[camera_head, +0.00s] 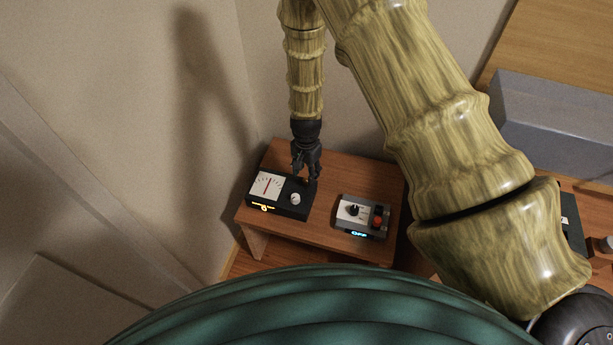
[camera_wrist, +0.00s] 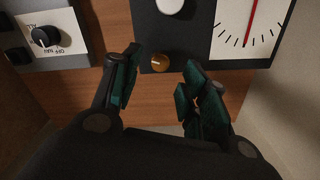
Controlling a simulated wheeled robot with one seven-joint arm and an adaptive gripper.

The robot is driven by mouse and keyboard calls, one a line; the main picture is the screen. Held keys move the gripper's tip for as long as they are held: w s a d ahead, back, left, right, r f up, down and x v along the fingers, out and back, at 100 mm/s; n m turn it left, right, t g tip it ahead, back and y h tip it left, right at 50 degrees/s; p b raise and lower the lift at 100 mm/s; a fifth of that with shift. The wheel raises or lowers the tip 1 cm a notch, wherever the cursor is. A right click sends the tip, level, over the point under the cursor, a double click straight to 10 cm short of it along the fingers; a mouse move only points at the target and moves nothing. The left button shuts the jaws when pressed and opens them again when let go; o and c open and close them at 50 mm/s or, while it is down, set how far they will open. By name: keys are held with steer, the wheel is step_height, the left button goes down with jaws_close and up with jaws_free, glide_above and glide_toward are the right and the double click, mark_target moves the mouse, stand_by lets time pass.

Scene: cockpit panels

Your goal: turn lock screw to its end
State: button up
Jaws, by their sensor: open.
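The black meter box (camera_head: 283,211) stands on the left of the small wooden table, with a white dial and a white knob (camera_head: 295,198). In the wrist view the box (camera_wrist: 192,36) is at the top, and a small brass screw (camera_wrist: 160,62), which I take as the lock screw, sits near its edge. My gripper (camera_head: 307,177) points down at the back right of the box. In the wrist view my gripper (camera_wrist: 161,72) is open, with one finger on each side of the screw and visible gaps. In the head view the gripper hides the screw.
A grey box (camera_head: 362,216) with a black knob, a red button and an "OFF" display stands to the right on the table (camera_head: 329,238). Bare wood lies between the boxes. A wall stands close behind. My arm covers the right of the head view.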

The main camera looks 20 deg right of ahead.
mark_target(306, 180)
step_height(306, 180, up, 8)
stand_by(0.5)
steer(key=shift+f, duration=0.1)
stand_by(0.4)
steer(key=shift+f+n+b, duration=0.15)
steer(key=shift+f+n, duration=1.85)
steer(key=shift+n, duration=1.45)
steer(key=shift+f+n+b, duration=0.2)
steer(key=shift+f+n, duration=1.75)
steer(key=shift+n, duration=1.45)
steer(key=shift+f+n+b, duration=0.15)
steer(key=shift+f+n, duration=1.85)
steer(key=shift+n, duration=1.45)
steer(key=shift+c, duration=0.2)
